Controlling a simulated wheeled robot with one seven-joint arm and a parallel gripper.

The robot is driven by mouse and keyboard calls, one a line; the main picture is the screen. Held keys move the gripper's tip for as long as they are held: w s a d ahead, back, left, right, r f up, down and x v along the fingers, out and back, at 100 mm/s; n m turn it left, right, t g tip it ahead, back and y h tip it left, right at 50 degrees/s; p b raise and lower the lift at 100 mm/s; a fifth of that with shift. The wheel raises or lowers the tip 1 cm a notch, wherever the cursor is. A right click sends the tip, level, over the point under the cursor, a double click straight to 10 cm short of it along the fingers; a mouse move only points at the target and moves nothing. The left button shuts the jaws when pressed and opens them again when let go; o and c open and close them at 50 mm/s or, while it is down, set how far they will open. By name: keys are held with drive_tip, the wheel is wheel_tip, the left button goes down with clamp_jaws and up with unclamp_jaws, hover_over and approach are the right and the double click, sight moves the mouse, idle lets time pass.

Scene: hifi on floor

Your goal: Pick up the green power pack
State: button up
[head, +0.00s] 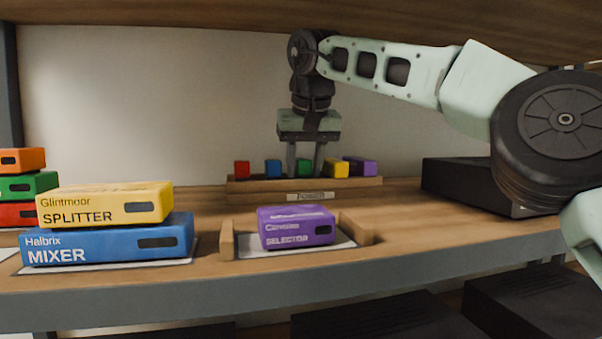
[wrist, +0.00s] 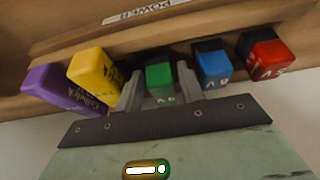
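The green power pack (head: 304,167) sits in the wooden rack (head: 250,186) labelled POWER, in the middle of a row of coloured packs. It also shows in the wrist view (wrist: 159,82). My gripper (head: 306,168) points down over the rack, with one finger on each side of the green pack. In the wrist view my gripper (wrist: 160,85) shows narrow gaps between the fingers and the pack, so it looks open around it. The pack's lower part is hidden by the rack's front.
Red (head: 241,169) and blue (head: 273,168) packs stand left of it; yellow (head: 336,168) and purple (head: 361,166) packs stand right, close to my fingers. A purple SELECTOR box (head: 296,228) lies in front. A yellow SPLITTER (head: 105,204) lies on a blue MIXER (head: 108,241). An upper shelf (head: 200,14) hangs overhead.

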drive_tip(key=c, duration=0.7)
drive_tip(key=shift+r, duration=0.1)
